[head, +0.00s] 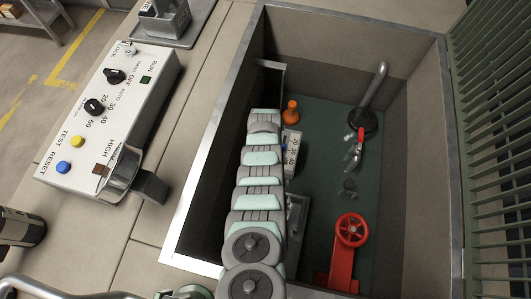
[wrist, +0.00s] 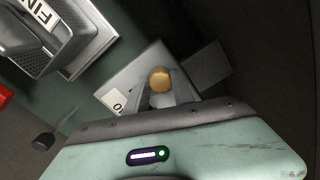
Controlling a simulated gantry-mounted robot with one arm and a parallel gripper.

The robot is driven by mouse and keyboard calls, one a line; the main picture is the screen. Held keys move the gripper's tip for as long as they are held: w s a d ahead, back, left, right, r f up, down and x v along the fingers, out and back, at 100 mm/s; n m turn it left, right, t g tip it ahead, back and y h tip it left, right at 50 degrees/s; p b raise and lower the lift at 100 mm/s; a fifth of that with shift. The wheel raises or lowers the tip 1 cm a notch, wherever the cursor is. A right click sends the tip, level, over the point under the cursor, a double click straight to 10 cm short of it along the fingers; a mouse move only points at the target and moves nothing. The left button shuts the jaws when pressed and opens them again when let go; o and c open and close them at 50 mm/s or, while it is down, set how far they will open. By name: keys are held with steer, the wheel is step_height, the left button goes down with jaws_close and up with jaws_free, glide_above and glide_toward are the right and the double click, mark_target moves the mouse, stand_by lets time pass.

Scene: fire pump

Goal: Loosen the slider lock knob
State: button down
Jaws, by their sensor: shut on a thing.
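A small round brass-coloured knob (wrist: 160,77), which I take for the slider lock knob, shows in the wrist view on a grey block with a white number label (wrist: 117,99). My gripper (wrist: 162,88) is shut on this knob, with its grey fingers at either side of it. The fingers partly hide the knob's base. In the head view my arm reaches down into the pit and covers the knob and my fingertips.
In the pit are an orange knob (head: 291,110), a red-handled lever (head: 357,146), a bent grey pipe (head: 376,88) and a red handwheel (head: 351,231). Pit walls enclose them. A white control panel (head: 139,82) stands outside at left. The green floor between scale and lever looks clear.

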steer(key=n, duration=0.3)
steer(key=shift+n, duration=0.4)
steer(key=n, duration=0.4)
steer(key=shift+n, duration=0.3)
steer(key=n, duration=0.4)
steer(key=shift+s+f, duration=0.1)
steer(key=shift+n, duration=1.6)
steer(key=c, duration=1.1)
jaws_free()
